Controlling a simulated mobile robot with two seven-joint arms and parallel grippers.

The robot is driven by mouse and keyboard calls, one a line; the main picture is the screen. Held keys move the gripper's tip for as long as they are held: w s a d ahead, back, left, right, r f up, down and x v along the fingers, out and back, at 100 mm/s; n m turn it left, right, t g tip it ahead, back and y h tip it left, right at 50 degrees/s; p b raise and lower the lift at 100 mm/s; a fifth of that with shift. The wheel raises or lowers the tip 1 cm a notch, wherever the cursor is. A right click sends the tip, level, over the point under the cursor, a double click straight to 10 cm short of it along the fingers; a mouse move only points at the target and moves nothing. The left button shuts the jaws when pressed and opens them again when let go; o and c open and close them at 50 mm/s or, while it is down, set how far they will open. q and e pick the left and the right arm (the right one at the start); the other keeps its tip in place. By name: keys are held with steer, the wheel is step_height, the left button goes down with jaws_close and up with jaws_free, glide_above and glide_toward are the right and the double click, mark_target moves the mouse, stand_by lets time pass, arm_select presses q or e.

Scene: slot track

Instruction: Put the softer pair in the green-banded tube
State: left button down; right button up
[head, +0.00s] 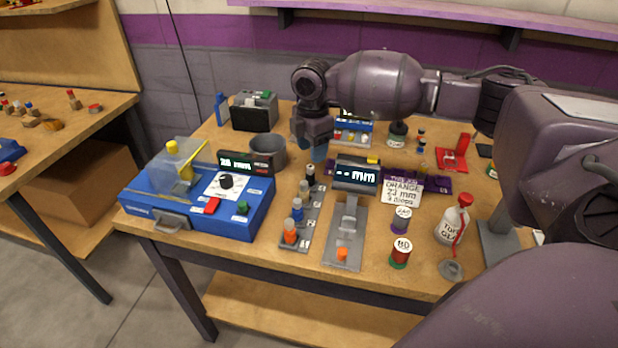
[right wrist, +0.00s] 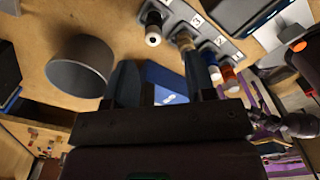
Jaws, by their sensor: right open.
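My right gripper (head: 314,150) is open and points down above the back middle of the table. In the right wrist view its two fingers (right wrist: 165,85) stand apart with nothing held between them. A grey numbered strip (head: 305,222) holds black (head: 310,172), tan-grey (head: 304,188), blue (head: 297,212) and orange (head: 290,233) cylindrical pieces; which are softer cannot be told. The strip also shows in the right wrist view (right wrist: 205,30). My left gripper is not in view.
A blue machine (head: 235,215) with a clear cover stands front left, a grey cup (head: 267,150) behind it. A grey gauge (head: 347,235) with a display stands beside the strip. A sign (head: 402,190) and glue bottle (head: 452,222) stand right. My arm crosses the back.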

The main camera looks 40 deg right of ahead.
mark_target(311, 166)
steer(key=shift+w+d+f+b, duration=0.1)
steer(key=shift+w+f+b, duration=0.1)
steer(key=shift+f, duration=0.75)
steer(key=shift+w+a+f+b, duration=0.1)
steer(key=shift+f+b, duration=0.05)
steer(key=shift+f, duration=0.8)
steer(key=shift+w+d+f+b, duration=0.1)
steer(key=shift+f+b, duration=0.1)
steer(key=shift+f, duration=0.75)
steer(key=shift+r, duration=0.1)
jaws_close()
